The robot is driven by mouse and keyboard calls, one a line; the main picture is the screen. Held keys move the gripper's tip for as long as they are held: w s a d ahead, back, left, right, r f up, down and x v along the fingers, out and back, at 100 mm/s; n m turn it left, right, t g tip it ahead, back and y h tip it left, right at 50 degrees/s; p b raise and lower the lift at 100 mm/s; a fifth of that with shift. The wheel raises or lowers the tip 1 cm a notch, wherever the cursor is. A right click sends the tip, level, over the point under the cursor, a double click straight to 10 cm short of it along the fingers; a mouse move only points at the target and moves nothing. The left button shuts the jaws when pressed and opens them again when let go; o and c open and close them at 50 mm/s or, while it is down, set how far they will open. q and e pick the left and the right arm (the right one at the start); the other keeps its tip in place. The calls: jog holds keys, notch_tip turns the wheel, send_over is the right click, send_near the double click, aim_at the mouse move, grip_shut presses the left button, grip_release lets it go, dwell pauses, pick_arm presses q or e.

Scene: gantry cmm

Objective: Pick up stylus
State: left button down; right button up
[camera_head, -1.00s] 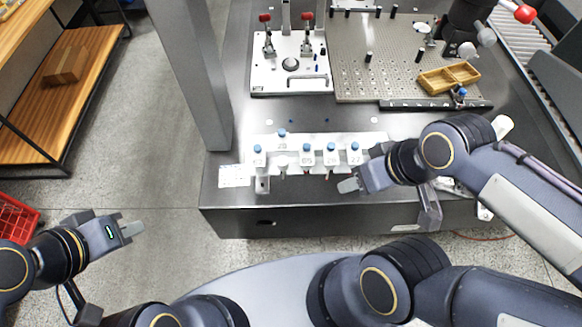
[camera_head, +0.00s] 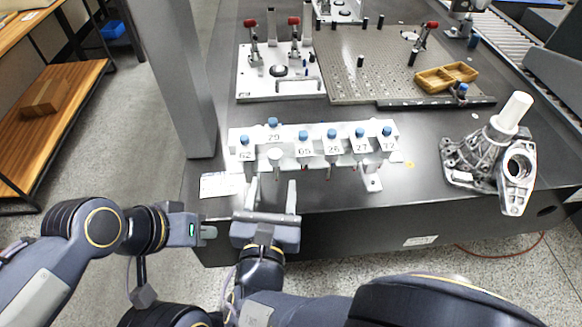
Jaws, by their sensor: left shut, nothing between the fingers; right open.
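A white stylus rack (camera_head: 318,139) stands near the table's front edge. It holds several styli with blue tops and number labels, among them 62 (camera_head: 244,147), 29 (camera_head: 272,123), 65 (camera_head: 304,142) and 22 (camera_head: 387,137). My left gripper (camera_head: 212,232) is shut and empty, left of the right gripper and off the table's front edge.
A metal casting with a white cylinder (camera_head: 512,112) stands at the table's right. A perforated plate (camera_head: 370,75) with a yellow divided tray (camera_head: 446,77) and a white clamp fixture (camera_head: 258,84) lie behind the rack. A grey column (camera_head: 178,80) rises at the left. A paper sheet (camera_head: 218,185) lies left of the rack.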

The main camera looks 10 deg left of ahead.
aim_at(274, 162)
jog(key=w, duration=0.2)
jog(key=w+a, duration=0.1)
jog(key=w, duration=0.4)
jog(key=shift+w+a+f, duration=0.15)
jog(key=shift+w+f, duration=0.1)
jog(key=c, duration=1.1)
jog(key=shift+o, duration=0.2)
jog(key=shift+r, duration=0.15)
